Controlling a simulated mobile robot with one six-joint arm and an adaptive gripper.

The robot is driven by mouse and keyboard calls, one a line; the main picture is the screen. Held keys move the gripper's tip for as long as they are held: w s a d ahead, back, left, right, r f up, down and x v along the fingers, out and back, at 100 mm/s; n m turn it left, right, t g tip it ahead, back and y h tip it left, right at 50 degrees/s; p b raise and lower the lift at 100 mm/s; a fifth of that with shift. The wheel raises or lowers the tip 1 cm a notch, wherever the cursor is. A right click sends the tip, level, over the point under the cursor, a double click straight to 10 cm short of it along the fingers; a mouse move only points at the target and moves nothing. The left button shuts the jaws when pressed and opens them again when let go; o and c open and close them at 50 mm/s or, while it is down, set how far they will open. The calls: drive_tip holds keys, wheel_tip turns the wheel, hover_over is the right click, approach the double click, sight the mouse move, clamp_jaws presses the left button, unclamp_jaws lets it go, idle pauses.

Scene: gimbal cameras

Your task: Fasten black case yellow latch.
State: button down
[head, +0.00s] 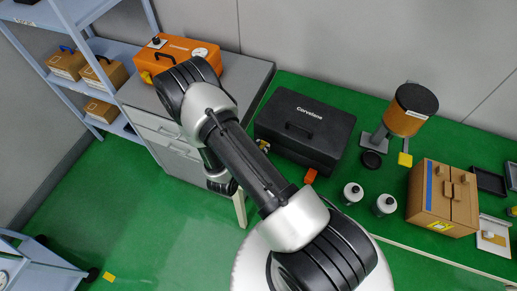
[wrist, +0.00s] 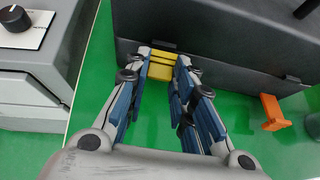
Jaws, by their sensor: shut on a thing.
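The black case (head: 303,128) lies shut on the green table, with "Corvelane" on its lid. Its front wall (wrist: 215,62) fills the upper part of the wrist view. The yellow latch (wrist: 161,68) is on that front wall, between my fingertips; a bit of yellow also shows at the case's left front in the head view (head: 263,145). My gripper (wrist: 163,72) has its blue-padded fingers on both sides of the latch and is shut on it. I cannot tell whether the latch is fastened. In the head view my arm mostly hides the gripper.
An orange piece (wrist: 272,112) stands out at the case's right front. A grey cabinet (head: 232,85) bearing an orange case (head: 178,58) is left of the table. White bottles (head: 353,193), a wooden box (head: 443,198) and a lamp-like stand (head: 410,110) are to the right.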

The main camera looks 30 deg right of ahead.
drive_tip(key=shift+d+r+y, duration=0.1)
drive_tip(key=shift+d+y, duration=0.05)
drive_tip(key=shift+y, duration=0.15)
drive_tip(key=c, duration=1.4)
unclamp_jaws()
drive_tip(key=shift+w, duration=0.1)
drive_tip(key=shift+o, duration=0.2)
drive_tip(key=v, duration=1.2)
drive_tip(key=shift+w, duration=0.15)
